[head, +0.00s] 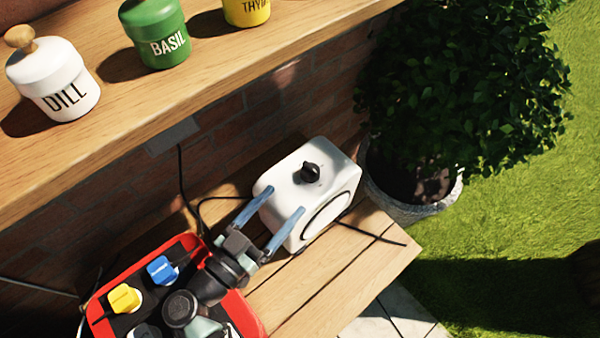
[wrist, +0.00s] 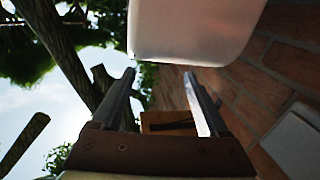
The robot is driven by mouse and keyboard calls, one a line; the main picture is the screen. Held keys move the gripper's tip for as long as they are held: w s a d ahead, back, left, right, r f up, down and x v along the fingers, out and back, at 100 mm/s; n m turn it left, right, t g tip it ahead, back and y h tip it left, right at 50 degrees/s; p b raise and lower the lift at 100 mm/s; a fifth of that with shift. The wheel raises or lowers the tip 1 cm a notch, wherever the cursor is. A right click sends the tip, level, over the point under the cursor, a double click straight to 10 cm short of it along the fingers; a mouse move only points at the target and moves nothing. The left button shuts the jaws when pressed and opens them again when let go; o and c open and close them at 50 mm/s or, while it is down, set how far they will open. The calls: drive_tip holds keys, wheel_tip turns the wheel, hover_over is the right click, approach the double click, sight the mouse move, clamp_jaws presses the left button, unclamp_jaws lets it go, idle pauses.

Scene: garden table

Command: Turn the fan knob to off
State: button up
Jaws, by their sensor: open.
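The white fan box (head: 335,178) stands on the wooden bench, with a dark round grille edge on its right-hand side. Its black fan knob (head: 309,173) sits on the top face. My gripper (head: 279,201) is open, its two blue-grey fingers spread at the near left side of the box and apart from the knob. In the wrist view my gripper (wrist: 160,73) shows both fingers apart with nothing between them. The pale side of the fan box (wrist: 190,28) fills the top there. The knob is not visible in the wrist view.
A wooden shelf (head: 205,90) above carries a white DILL jar (head: 58,82), a green BASIL jar (head: 155,35) and a yellow jar (head: 246,9). A potted bush (head: 455,85) stands to the right. Dark cables (head: 372,233) lie on the bench (head: 330,275), whose right end is otherwise clear.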

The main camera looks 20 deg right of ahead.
sight(304, 176)
drive_tip(key=x, duration=0.7)
drive_tip(key=shift+w+d, duration=0.2)
drive_tip(key=shift+p, duration=0.3)
clamp_jaws()
